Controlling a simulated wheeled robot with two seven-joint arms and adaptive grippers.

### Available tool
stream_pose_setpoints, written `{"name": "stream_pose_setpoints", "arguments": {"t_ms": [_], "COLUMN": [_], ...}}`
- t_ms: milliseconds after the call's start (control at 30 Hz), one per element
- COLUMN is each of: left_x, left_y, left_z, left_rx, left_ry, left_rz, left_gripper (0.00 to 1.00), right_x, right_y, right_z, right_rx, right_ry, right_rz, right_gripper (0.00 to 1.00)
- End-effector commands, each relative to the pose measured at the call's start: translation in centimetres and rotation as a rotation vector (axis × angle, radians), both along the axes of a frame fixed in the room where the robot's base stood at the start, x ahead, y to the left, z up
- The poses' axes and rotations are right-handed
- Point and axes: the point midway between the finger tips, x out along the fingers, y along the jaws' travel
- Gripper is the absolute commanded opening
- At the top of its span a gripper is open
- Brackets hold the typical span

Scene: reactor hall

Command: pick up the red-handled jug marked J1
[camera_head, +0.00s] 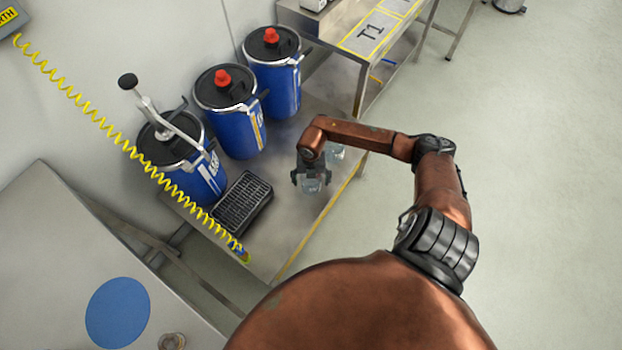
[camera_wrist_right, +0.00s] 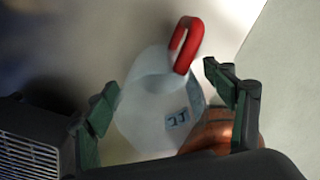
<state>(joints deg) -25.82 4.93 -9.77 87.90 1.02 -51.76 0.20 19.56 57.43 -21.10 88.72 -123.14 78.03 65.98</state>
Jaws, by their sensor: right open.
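The red-handled jug (camera_wrist_right: 150,112) is pale and translucent, with a red handle (camera_wrist_right: 186,42) and a small blue-grey label whose marking is too blurred to read surely. In the wrist view it lies between the two fingers of my right gripper (camera_wrist_right: 165,100), which is open with a gap at the jug's sides. In the head view my right gripper (camera_head: 311,180) is over the low steel bench, with a pale jug (camera_head: 313,187) showing between and below its fingers. A second pale clear vessel (camera_head: 336,152) stands just behind, partly hidden by my arm. My left gripper is out of view.
Several blue drums (camera_head: 272,75) with black lids stand along the bench's back. A black grated tray (camera_head: 240,203) lies left of the gripper. A yellow coiled hose (camera_head: 120,140) crosses at left. The T1 table (camera_head: 345,45) stands behind; the floor to the right is clear.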

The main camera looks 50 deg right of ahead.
Motion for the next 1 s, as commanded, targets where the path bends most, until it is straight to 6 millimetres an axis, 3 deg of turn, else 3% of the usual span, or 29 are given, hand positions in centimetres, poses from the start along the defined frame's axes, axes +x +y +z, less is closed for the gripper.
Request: {"name": "stream_pose_setpoints", "arguments": {"t_ms": [200, 867, 1000], "left_x": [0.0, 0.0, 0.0], "left_y": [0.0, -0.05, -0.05], "left_z": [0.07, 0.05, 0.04], "left_rx": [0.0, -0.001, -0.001], "left_ry": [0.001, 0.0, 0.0], "left_rz": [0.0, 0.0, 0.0], "left_gripper": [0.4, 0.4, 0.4], "right_x": [0.04, 0.04, 0.06], "right_y": [0.0, 0.01, 0.01], "right_z": [0.04, 0.05, 0.06], "right_rx": [0.0, 0.0, 0.0], "right_ry": [-0.001, -0.001, -0.001], "right_rz": [0.0, 0.0, 0.0], "right_gripper": [0.77, 0.31, 0.3]}}
